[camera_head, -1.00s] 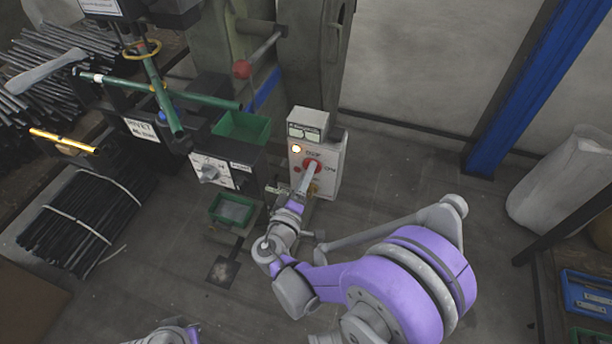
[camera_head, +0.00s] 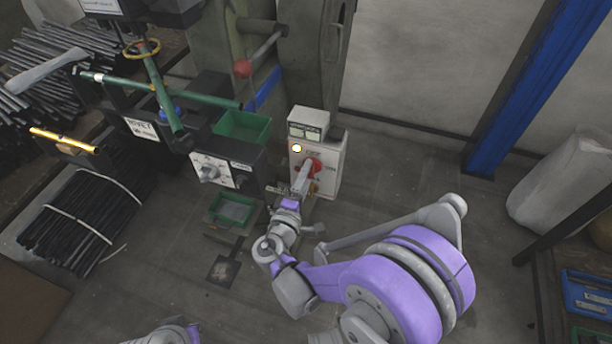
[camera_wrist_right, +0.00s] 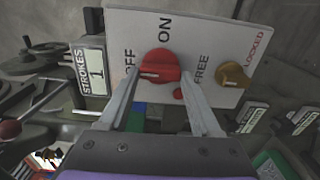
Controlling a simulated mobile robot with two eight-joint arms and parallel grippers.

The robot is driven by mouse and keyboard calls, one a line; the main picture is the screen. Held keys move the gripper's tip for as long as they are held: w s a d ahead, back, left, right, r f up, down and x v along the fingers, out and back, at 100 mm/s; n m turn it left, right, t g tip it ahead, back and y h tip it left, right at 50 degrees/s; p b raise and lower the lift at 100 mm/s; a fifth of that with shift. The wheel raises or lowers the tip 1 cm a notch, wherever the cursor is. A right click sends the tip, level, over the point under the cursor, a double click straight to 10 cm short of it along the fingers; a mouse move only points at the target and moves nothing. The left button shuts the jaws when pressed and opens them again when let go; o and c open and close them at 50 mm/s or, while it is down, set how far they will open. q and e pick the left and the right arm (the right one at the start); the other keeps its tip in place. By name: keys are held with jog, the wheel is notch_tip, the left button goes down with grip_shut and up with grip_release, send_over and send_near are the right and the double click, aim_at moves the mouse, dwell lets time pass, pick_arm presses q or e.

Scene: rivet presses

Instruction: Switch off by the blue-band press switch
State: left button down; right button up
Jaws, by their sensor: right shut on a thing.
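The switch box (camera_head: 328,174) is a white-fronted box beside the press in the head view. Its red knob (camera_head: 313,166) is partly hidden by my right gripper (camera_head: 304,178). In the right wrist view the red knob (camera_wrist_right: 159,66) sits between the fingertips of my right gripper (camera_wrist_right: 160,88), which is shut on it. The panel reads OFF at the knob's left and ON above it. A pale mark on the knob faces the OFF side. A blue band (camera_head: 264,88) shows on the press (camera_head: 222,45). My left gripper is out of view.
A lit yellowish lamp (camera_head: 297,148) is on the switch box. A brass knob (camera_wrist_right: 233,75) sits right of the red one, between FREE and LOCKED. A counter labelled STROKES (camera_wrist_right: 92,70) is at left. Green trays (camera_head: 242,127) stand left of the box.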

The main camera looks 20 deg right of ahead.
jog(key=o, duration=1.4)
jog(key=p+v, duration=0.1)
jog(key=v, duration=1)
jog(key=shift+w, duration=0.1)
jog(key=shift+d, duration=0.1)
